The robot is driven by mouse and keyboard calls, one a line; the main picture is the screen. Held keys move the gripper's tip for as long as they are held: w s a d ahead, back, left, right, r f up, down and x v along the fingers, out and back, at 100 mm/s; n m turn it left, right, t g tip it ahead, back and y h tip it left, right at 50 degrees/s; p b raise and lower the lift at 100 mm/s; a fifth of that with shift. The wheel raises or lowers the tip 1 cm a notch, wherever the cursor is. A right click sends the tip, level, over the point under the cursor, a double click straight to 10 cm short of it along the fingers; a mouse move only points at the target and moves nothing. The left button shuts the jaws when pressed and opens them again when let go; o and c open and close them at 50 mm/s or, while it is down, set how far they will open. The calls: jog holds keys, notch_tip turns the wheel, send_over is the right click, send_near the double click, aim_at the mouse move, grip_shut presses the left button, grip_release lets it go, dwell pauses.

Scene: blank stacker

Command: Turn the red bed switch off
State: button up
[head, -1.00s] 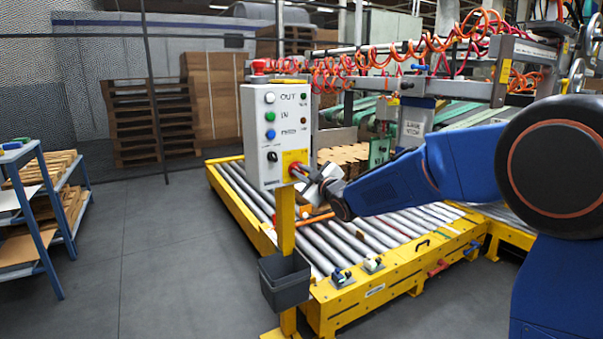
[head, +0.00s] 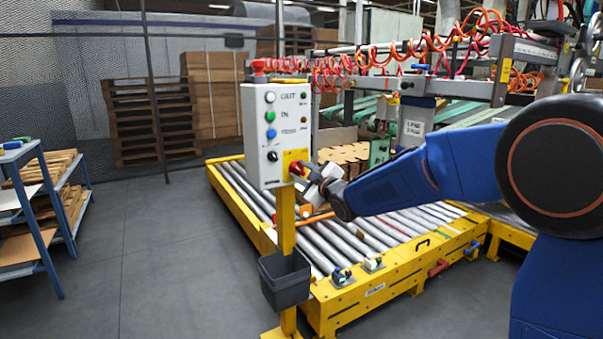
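The white control box (head: 262,135) stands on a yellow post. The red bed switch (head: 296,168) sits on a yellow plate (head: 296,156) at the box's lower right. My gripper (head: 306,176) is right at the red switch, reaching in from the right. Its fingers cover part of the switch, and they are too small to show whether they are open or shut on it. I cannot tell which way the switch is turned.
A dark bin (head: 285,280) hangs on the post. A roller conveyor (head: 400,283) lies behind. Grey floor is free at left.

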jog(key=v, duration=1.7)
jog(key=shift+d, duration=0.2)
jog(key=shift+s, duration=0.15)
jog(key=s+d+f+m+g+h, duration=0.2)
jog(key=s+d+f+m+h, duration=0.25)
jog(key=d, duration=0.45)
jog(key=s+d+f+m+g+h, duration=0.1)
jog(key=s+d+f+m+h, duration=0.1)
jog(key=s+d+m+h, duration=0.45)
jog(key=s+d+f+m+g, duration=0.2)
jog(key=s+d+f+g, duration=0.1)
jog(key=s, duration=1)
jog(key=s+d+f+m+g+y, duration=0.1)
jog(key=s+d+f+m+g, duration=0.2)
jog(key=s, duration=1)
jog(key=d+f+g, duration=0.1)
jog(key=d+f, duration=0.2)
jog(key=d, duration=0.1)
jog(key=shift+s+d+f, duration=0.2)
jog(key=shift+s, duration=0.05)
